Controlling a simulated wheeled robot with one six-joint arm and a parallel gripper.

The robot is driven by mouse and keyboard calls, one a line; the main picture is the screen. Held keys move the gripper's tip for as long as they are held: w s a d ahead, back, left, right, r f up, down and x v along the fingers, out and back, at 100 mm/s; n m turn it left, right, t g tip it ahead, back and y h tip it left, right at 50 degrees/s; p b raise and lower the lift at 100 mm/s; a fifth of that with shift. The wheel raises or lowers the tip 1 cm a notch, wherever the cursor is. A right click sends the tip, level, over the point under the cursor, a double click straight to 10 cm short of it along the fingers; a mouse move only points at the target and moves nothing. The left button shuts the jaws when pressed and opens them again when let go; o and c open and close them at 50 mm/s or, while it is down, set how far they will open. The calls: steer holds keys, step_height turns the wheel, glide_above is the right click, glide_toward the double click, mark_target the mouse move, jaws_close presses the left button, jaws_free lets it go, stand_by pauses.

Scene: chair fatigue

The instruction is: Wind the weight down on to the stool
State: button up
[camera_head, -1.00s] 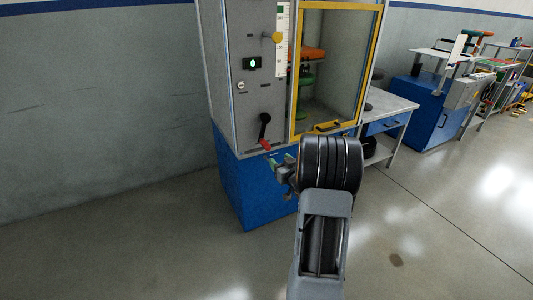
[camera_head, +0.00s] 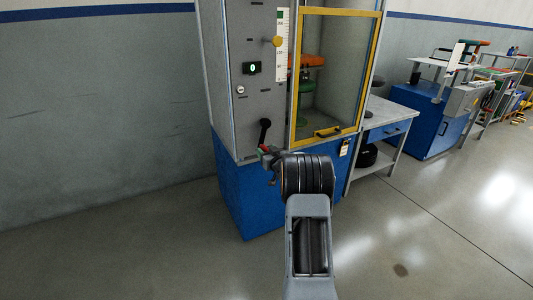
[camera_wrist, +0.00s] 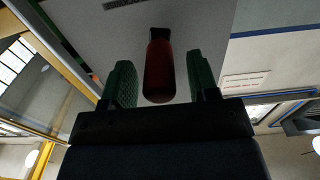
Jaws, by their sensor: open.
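The machine's crank (camera_head: 264,131) is a black arm hanging down on the grey front panel, with a red handle (camera_head: 264,149) at its lower end. My gripper (camera_head: 270,157) is open at the handle. In the wrist view the red handle (camera_wrist: 160,68) stands between the two green-padded fingers, with gaps at both sides. Behind the yellow-framed window, an orange piece (camera_head: 312,61) sits above a green piece (camera_head: 306,87). I cannot tell from here which is the weight or the stool, as the frame and panel partly hide them.
The yellow-framed door (camera_head: 377,60) looks shut. A grey side table (camera_head: 392,112) and a blue cabinet (camera_head: 427,111) stand right. Floor at left is clear.

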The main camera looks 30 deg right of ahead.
steer(key=shift+w, duration=0.3)
jaws_close()
stand_by(0.5)
